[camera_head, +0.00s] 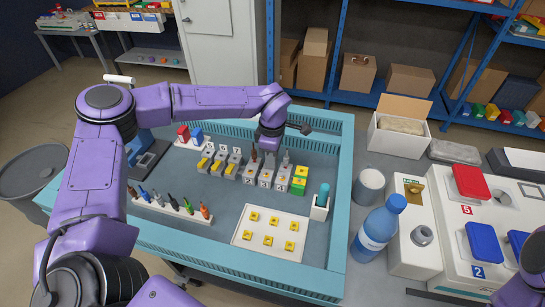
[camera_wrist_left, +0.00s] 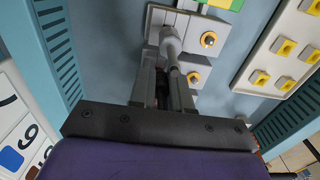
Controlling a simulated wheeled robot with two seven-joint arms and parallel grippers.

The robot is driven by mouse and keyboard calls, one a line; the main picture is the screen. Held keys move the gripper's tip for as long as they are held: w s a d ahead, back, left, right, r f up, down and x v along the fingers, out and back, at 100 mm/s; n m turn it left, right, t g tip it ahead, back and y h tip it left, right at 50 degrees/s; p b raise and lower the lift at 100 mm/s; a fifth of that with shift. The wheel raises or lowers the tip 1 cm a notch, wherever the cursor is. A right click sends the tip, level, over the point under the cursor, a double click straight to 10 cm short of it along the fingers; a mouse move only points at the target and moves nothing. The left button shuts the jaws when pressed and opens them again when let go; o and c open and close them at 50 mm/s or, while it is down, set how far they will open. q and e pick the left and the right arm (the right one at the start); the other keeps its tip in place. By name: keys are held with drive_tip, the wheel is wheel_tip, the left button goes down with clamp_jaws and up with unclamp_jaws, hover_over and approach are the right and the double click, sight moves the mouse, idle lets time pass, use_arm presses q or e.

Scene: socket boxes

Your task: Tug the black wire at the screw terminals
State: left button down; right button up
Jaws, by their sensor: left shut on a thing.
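A row of grey socket boxes (camera_head: 250,173) stands on the grey table, several with yellow parts. My left gripper (camera_head: 269,144) is over the right half of the row, pointing down. In the left wrist view its fingers (camera_wrist_left: 165,88) are shut on a slim dark thing (camera_wrist_left: 162,95) between them. I cannot tell whether this is the black wire. A light grey post (camera_wrist_left: 171,42) rises just beyond the fingertips, beside brass round fittings (camera_wrist_left: 208,39). No screw terminal or black wire can be made out clearly. My right gripper is not in view.
A white plate with yellow pieces (camera_head: 270,231) lies in front of the boxes. A rack of coloured tools (camera_head: 170,203) is at the left. A teal-topped holder (camera_head: 321,203), a mug (camera_head: 369,186) and a blue bottle (camera_head: 378,228) stand at the right. A teal rim (camera_head: 342,190) surrounds the table.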

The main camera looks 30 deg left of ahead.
use_arm(q)
drive_tip(key=shift+r+p, duration=0.15)
drive_tip(key=shift+p, duration=0.2)
idle(0.7)
drive_tip(key=shift+f, duration=0.3)
idle(0.7)
drive_tip(key=c, duration=0.6)
unclamp_jaws()
wheel_tip(320, 180, up, 8)
drive_tip(key=p, duration=0.7)
drive_tip(key=shift+f, duration=0.25)
